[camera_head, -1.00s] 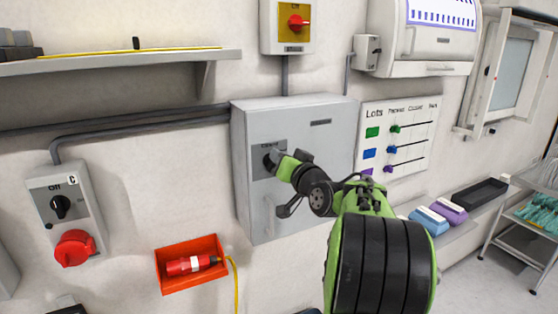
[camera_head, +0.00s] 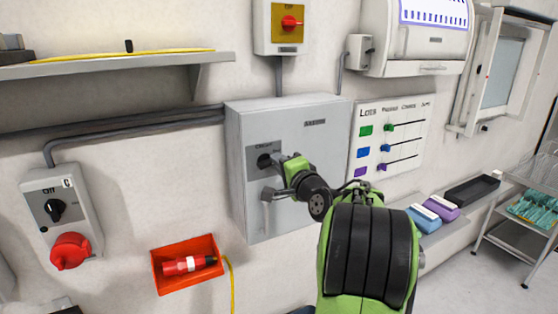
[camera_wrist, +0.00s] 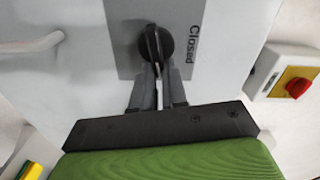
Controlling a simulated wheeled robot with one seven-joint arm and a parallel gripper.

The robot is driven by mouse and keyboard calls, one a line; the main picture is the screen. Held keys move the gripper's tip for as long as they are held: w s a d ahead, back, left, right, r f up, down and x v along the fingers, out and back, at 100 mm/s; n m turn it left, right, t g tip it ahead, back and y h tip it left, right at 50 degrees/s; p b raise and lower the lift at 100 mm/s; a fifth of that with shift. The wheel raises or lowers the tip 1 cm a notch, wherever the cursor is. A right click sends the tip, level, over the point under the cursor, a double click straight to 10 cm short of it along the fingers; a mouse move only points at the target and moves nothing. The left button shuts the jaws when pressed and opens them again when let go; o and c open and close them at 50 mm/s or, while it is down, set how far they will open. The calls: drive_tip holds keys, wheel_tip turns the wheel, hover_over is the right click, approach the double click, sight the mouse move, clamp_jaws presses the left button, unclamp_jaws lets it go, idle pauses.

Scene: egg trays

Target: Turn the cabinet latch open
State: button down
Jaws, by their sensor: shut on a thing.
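The cabinet (camera_head: 325,175) is a light grey wall box with a grey label plate. Its latch (camera_head: 264,160) is a round black knob on that plate, on the left part of the front. In the wrist view the latch (camera_wrist: 157,45) has a raised grip in the middle, beside the word "Closed". My gripper (camera_head: 277,163) is at the latch from the right. In the wrist view my gripper (camera_wrist: 158,72) has its narrow fingers at the knob, shut on it. The fingertips and the exact contact are partly hidden. The cabinet door looks shut.
A grey handle (camera_head: 278,193) sticks out below the latch, close to my gripper. A grey switch box with a red knob (camera_head: 68,250) is at left. A red tray (camera_head: 187,264) is below. A yellow switch plate (camera_head: 288,28) is above. A slider board (camera_head: 392,138) is at right.

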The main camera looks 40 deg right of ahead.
drive_tip(key=shift+f+m+p, duration=0.2)
drive_tip(key=shift+m+p, duration=0.1)
drive_tip(key=shift+m, duration=0.8)
drive_tip(key=c, duration=1.2)
unclamp_jaws()
drive_tip(key=shift+o, duration=0.2)
drive_tip(key=shift+s, duration=0.1)
drive_tip(key=b+v, duration=0.4)
drive_tip(key=v, duration=1.1)
drive_tip(key=shift+s, duration=0.35)
drive_tip(key=shift+w+a, duration=0.1)
drive_tip(key=shift+a, duration=0.05)
